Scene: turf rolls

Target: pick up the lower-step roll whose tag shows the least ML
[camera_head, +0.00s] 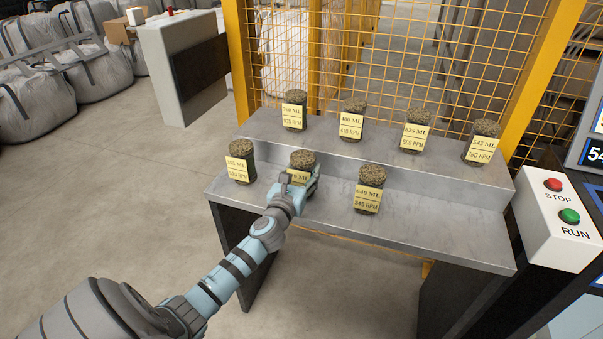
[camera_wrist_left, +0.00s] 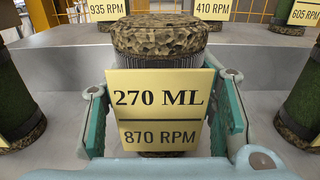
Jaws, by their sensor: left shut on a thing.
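Three turf rolls stand on the lower step, each with a yellow tag. The middle roll (camera_head: 302,158) has a tag reading 270 ML, 870 RPM in the left wrist view (camera_wrist_left: 158,38). My left gripper (camera_head: 297,184) is shut on this roll, one finger on each side, and partly hides its tag in the head view. The roll looks upright. The left roll (camera_head: 241,150) has a tag too small to read surely. The right roll (camera_head: 369,178) shows 640 ML, 345 RPM. My right gripper is not in view.
The upper step (camera_head: 327,144) holds several tagged rolls, such as 760 ML (camera_head: 294,98) and 545 ML (camera_head: 484,130). A yellow mesh fence (camera_head: 400,50) stands behind. A STOP/RUN button box (camera_head: 556,215) is at the right. The lower step's right part is clear.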

